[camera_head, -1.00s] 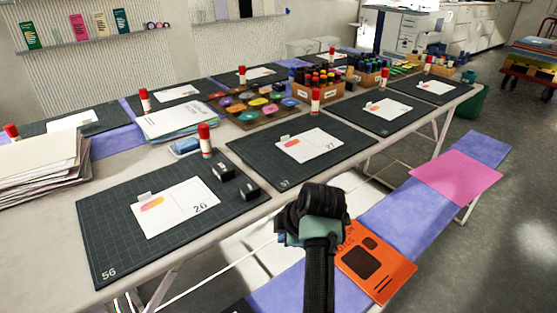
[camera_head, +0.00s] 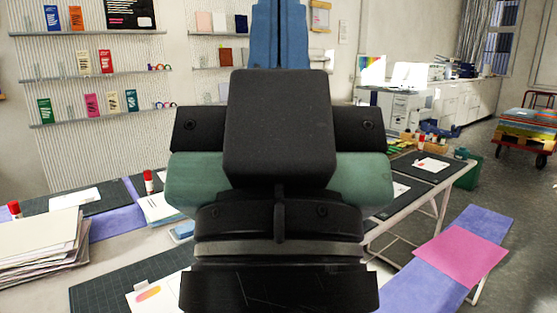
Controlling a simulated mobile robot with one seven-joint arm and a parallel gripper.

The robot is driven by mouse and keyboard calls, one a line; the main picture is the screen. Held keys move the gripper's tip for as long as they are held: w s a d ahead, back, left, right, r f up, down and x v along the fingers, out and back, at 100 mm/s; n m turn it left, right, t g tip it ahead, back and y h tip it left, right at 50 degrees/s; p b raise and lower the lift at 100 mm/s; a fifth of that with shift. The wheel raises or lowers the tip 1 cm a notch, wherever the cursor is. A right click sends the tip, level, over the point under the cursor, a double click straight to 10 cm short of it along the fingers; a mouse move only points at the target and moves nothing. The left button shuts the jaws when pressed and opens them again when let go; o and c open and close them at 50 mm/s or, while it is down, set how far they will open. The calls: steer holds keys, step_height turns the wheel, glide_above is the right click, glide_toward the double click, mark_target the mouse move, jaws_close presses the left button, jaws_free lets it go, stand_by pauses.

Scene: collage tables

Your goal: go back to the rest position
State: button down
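My arm now stands upright, large and close in the middle of the view, with black and teal parts. The end of my arm with my gripper (camera_head: 280,125) fills the centre. I cannot make out its fingers, so I cannot see whether it is open or shut, or whether it holds anything. A blue upright shape (camera_head: 280,35) shows just above it; I cannot tell whether it is part of me or lies behind. My arm hides the middle of the tables and part of the wall.
The table at the left bears a paper stack (camera_head: 38,248), a dark cutting mat (camera_head: 92,290) and red-capped glue sticks (camera_head: 149,182). A bench with a pink sheet (camera_head: 455,250) stands at the right. A red cart (camera_head: 523,143) stands far right, with open floor around it.

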step_height(320, 180, up, 21)
steer(key=p, duration=1.8)
steer(key=shift+p, duration=0.4)
